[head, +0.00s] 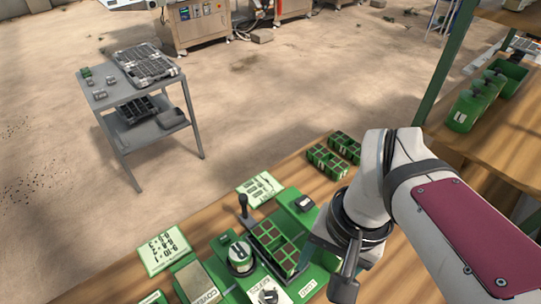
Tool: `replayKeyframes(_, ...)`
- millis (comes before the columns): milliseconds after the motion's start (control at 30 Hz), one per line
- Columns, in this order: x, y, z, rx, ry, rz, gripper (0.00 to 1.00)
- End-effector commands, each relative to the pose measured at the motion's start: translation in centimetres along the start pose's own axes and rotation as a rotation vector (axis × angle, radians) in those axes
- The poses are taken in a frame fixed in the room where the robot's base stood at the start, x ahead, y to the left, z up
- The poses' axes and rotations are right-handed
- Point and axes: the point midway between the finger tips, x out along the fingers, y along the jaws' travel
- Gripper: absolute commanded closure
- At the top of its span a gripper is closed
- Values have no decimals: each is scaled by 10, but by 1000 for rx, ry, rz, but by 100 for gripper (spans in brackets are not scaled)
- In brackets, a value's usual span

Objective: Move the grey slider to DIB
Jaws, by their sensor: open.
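The green seeder (318,272) stands on the wooden bench at the bottom of the head view, with a green-celled tray (285,256) in its middle. I cannot surely pick out the grey slider. A small dark-and-light piece (305,203) sits on the seeder's far right block, and a grey knob (268,296) sits at the near edge. Labels such as COVER (207,297) and LOAD (308,289) show; I cannot read a DIB mark. My gripper (344,291) hangs open at the seeder's right side, apparently empty. My arm hides part of the bench there.
A black-knobbed lever (243,206) stands upright behind the tray, and a round green-and-white dial (240,256) is left of it. Two printed cards (261,189) (164,249) lie behind. Green cell trays (327,161) lie at the back right. A grey cart (128,93) stands beyond.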

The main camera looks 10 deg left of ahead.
Motion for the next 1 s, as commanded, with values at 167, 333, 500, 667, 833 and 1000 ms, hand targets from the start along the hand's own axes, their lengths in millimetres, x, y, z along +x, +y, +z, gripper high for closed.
replayKeyframes(167,-23,-122,-104,-216,13,73,39)
replayKeyframes(333,2,-216,-146,-346,42,112,39)
replayKeyframes(500,19,-244,-154,-383,53,123,39)
replayKeyframes(667,53,-239,-156,-383,50,126,39)
replayKeyframes(833,105,-233,-160,-381,50,124,39)
replayKeyframes(1000,146,-229,-163,-380,51,123,39)
